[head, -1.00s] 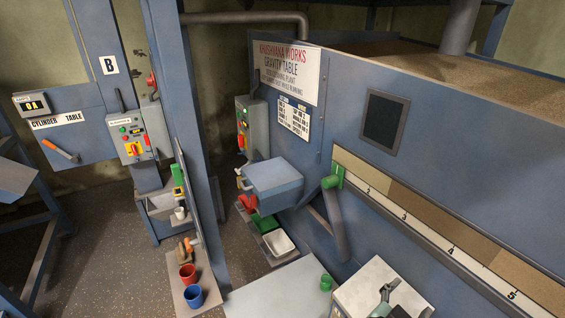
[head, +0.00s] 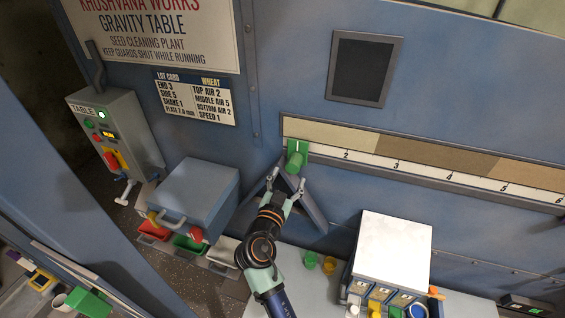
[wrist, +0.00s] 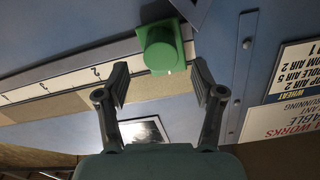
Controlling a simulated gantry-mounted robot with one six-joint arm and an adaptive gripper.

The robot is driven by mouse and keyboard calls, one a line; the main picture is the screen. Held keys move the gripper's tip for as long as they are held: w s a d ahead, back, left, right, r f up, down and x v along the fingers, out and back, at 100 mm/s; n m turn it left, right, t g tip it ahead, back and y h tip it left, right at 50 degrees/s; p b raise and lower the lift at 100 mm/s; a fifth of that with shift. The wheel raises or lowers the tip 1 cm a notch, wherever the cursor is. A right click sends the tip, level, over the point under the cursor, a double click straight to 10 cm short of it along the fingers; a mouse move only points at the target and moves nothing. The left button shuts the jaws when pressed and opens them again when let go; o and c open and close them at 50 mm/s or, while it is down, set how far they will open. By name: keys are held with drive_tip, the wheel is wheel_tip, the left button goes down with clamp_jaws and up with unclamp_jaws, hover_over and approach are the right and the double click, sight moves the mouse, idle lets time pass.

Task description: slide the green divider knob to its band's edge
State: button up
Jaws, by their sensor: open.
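The green divider knob (head: 296,156) sits at the left end of the numbered white scale (head: 370,163), left of the 2. Above the scale runs a strip of seed bands; the pale band (head: 335,136) meets a browner band (head: 425,153) between 2 and 3. My gripper (head: 287,178) is open and empty just below the knob. In the wrist view the knob (wrist: 160,50) stands ahead, between and slightly beyond the open fingertips (wrist: 160,76), with no contact visible.
A blue box (head: 195,195) and small red, green and white bins stand at left. The panel right along the scale is clear.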

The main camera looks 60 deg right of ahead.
sight(292, 169)
drive_tip(key=p+x, duration=0.1)
drive_tip(key=x, duration=0.5)
drive_tip(key=shift+d, duration=0.4)
clamp_jaws()
